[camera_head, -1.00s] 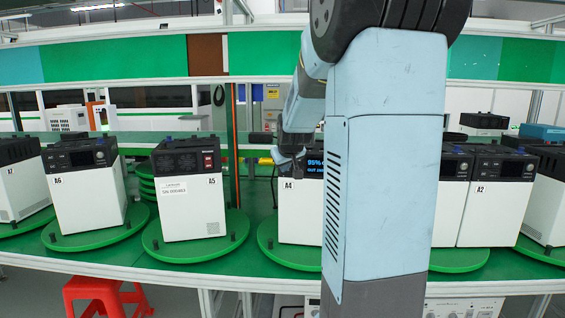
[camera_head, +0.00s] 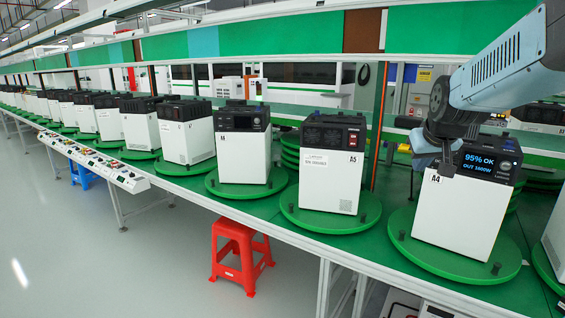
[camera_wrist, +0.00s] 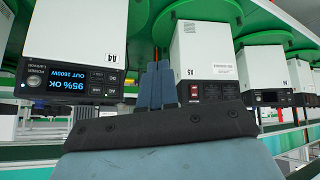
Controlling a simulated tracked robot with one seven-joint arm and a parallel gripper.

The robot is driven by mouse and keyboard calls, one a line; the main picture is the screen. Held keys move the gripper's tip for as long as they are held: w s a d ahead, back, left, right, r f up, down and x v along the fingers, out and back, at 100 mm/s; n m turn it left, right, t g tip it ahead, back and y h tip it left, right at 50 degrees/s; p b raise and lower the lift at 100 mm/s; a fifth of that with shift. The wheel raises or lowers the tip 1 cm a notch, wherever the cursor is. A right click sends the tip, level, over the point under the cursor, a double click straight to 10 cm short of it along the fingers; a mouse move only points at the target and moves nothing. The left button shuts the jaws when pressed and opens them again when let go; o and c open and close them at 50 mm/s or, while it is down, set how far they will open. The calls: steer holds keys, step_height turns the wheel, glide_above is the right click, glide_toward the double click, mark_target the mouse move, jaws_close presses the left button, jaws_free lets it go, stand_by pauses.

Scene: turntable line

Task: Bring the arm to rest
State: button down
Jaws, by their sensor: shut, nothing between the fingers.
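My arm (camera_head: 500,65) reaches in from the upper right of the head view, bent down at the wrist. My gripper (camera_head: 447,167) is in front of the upper left part of the unit A4 (camera_head: 455,215), by its lit screen reading 95% OK. I cannot tell from the head view whether it touches the unit. In the wrist view, which is upside down, the gripper (camera_wrist: 157,85) has its fingers together and empty. They point into the gap between A4 (camera_wrist: 75,45) and the unit A5 (camera_wrist: 207,50).
White units with black tops stand on green round turntables (camera_head: 330,220) along a long green line. A5 (camera_head: 332,165) is left of A4. A red stool (camera_head: 240,250) stands under the line's edge. A control panel (camera_head: 100,165) is at the left.

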steer(key=s+a+f, duration=0.1)
steer(key=s+a, duration=0.2)
steer(key=s, duration=0.3)
steer(key=s+a+f+g+y, duration=0.1)
steer(key=s+a, duration=0.2)
steer(key=s, duration=0.4)
steer(key=s+a+g, duration=0.1)
steer(key=s+a, duration=0.2)
steer(key=s, duration=0.3)
steer(key=shift+s+a+f, duration=0.3)
steer(key=shift+s+f, duration=0.05)
steer(key=shift+f, duration=0.05)
